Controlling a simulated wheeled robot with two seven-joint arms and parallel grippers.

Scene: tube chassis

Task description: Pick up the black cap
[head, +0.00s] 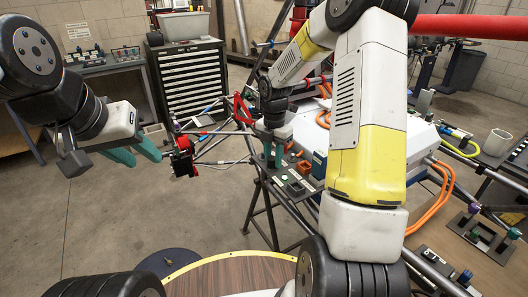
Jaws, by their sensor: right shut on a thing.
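My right gripper (273,160) has teal fingers pointing down over a dark tray (270,178) at the near left corner of the white chassis body. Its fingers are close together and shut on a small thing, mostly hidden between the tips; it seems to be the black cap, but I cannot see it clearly. My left gripper (141,157) is off to the left over the floor, its teal fingers apart and empty.
A red-and-black part (183,157) sits at the end of the chassis tubes. Another rack with coloured caps (478,238) stands at right. Floor at left is clear.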

